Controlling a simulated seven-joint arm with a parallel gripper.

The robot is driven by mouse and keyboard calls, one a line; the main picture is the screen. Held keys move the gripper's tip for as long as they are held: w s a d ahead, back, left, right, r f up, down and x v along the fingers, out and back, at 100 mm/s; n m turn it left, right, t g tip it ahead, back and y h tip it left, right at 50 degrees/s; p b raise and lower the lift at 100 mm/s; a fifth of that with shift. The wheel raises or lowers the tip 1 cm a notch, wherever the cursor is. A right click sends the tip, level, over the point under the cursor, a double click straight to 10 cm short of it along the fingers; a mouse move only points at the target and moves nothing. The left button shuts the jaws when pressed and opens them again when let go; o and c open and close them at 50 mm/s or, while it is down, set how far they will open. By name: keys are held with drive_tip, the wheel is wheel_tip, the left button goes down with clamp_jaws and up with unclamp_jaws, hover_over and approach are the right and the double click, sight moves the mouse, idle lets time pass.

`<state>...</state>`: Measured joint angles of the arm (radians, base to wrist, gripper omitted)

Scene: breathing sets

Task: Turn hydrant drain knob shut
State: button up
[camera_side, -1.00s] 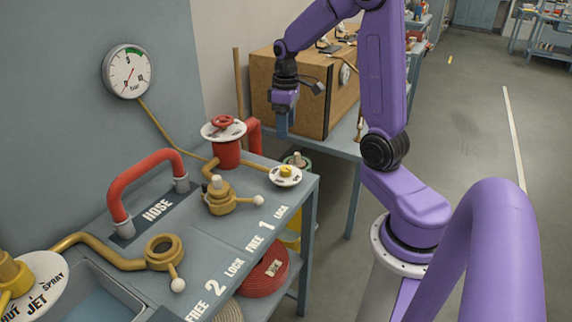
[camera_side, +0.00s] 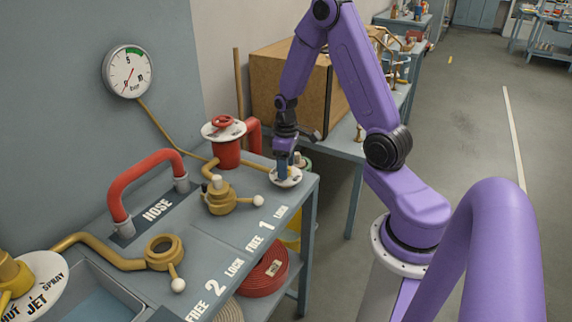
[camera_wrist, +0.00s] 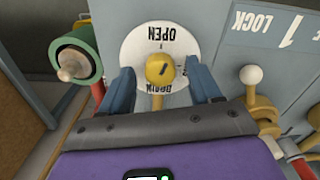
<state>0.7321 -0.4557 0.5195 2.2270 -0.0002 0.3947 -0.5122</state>
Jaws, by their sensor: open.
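The drain knob (camera_wrist: 160,69) is a small yellow knob with a dark pointer mark, in the middle of a white dial (camera_wrist: 132,47) lettered OPEN and DRAIN. In the side view the dial (camera_side: 291,181) lies at the bench's right corner, and my gripper covers most of the knob. My gripper (camera_side: 283,176) points down just over the dial. In the wrist view my gripper's blue fingers (camera_wrist: 162,82) stand apart on either side of the knob, with gaps between them and it. Whether the fingertips reach knob height is hard to tell.
A red hydrant with a red handwheel (camera_side: 222,121) stands left of my gripper. A brass coupling with a white-ball lever (camera_side: 258,201) is in front. A green-rimmed fitting (camera_wrist: 75,52) is close by the dial. A red pipe handle (camera_side: 148,167) rises farther left.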

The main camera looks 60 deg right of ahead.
drive_tip(key=shift+c, duration=0.3)
drive_tip(key=c, duration=1)
drive_tip(key=shift+m, duration=0.3)
drive_tip(key=m, duration=0.2)
drive_tip(key=shift+m, duration=0.4)
drive_tip(key=m, duration=0.3)
drive_tip(key=shift+m, duration=0.4)
drive_tip(key=m, duration=0.6)
drive_tip(key=shift+m, duration=0.4)
